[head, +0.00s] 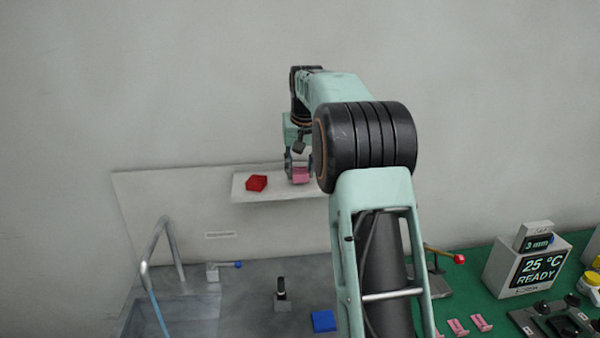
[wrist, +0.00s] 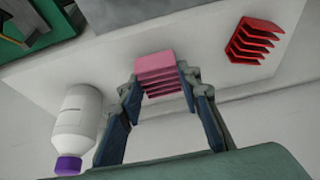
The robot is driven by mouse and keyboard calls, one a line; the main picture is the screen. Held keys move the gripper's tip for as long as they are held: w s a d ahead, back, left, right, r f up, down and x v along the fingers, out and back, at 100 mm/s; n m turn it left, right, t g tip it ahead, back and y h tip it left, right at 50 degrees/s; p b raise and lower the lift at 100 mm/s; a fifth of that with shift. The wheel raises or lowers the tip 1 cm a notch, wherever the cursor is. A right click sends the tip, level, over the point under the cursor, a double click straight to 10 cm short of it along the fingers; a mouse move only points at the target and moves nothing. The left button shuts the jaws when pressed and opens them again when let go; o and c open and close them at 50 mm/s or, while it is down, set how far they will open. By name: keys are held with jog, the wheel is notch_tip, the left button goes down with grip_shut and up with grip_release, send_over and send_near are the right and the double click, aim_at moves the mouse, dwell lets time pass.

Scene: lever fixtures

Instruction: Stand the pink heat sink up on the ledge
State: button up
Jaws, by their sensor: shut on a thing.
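The pink heat sink (head: 300,175) is at the white ledge (head: 262,194) on the wall. My gripper (head: 299,163) is shut on it from above. In the wrist view the pink heat sink (wrist: 156,68) sits between the two fingertips (wrist: 160,78), its smooth face and several fins showing. I cannot tell whether its lower side touches the ledge or is slightly above it. The ledge (wrist: 215,52) shows behind it in the wrist view.
A red heat sink (head: 256,183) lies on the ledge, left of the pink one. In the wrist view a white bottle with purple cap (wrist: 78,115) stands nearby.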

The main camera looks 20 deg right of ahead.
jog(key=shift+f, duration=0.7)
jog(key=shift+f, duration=0.2)
jog(key=o, duration=1.1)
jog(key=shift+o, duration=0.2)
jog(key=shift+s+r, duration=0.1)
jog(key=shift+r, duration=0.35)
jog(key=v, duration=1.1)
jog(key=shift+s+r+b, duration=0.2)
jog(key=shift+b, duration=0.15)
